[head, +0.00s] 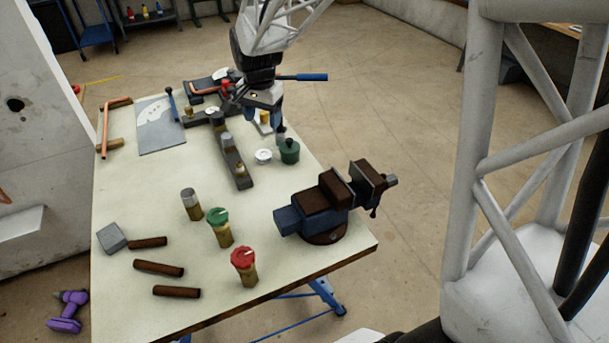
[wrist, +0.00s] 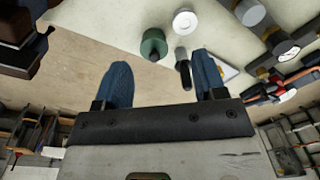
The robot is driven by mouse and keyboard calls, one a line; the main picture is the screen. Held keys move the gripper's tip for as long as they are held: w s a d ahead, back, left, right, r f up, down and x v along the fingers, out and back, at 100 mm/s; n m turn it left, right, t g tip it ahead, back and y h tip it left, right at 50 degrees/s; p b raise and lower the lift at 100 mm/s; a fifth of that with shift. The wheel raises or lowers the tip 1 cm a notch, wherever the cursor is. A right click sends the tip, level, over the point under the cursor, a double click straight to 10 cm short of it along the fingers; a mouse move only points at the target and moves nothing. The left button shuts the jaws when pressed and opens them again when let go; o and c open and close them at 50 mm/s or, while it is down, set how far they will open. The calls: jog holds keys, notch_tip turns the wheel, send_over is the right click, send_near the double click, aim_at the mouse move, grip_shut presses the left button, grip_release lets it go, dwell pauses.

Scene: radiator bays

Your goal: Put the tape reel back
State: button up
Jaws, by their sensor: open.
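The tape reel (head: 263,156) appears to be the small white disc lying flat on the pale bench, just left of a green tin (head: 290,151). In the wrist view the white reel (wrist: 186,21) shows near the top, beyond the fingertips, with the green tin (wrist: 153,43) beside it. My gripper (head: 262,112) is over the far right part of the bench, behind the reel. In the wrist view my gripper (wrist: 163,65) has its two blue fingers wide apart with nothing held. A dark, silver-tipped cylinder (wrist: 183,65) shows between the fingers, apart from them.
A dark bar with valves (head: 233,160) runs left of the reel. A vise (head: 325,203) stands at the near right edge. The left-middle bench is clear.

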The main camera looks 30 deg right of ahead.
jog(key=s+a+r+n, duration=0.1)
jog(key=s+r+n, duration=0.1)
jog(key=s, duration=0.8)
jog(key=s+a+r+n+t, duration=0.1)
jog(key=s+n, duration=0.3)
jog(key=s, duration=0.6)
jog(key=s+r+n+t, duration=0.1)
jog(key=s+r+n, duration=0.2)
jog(key=s, duration=0.7)
jog(key=shift+s+a+r+n, duration=0.2)
jog(key=shift+a+r+n, duration=0.1)
jog(key=shift+a, duration=0.1)
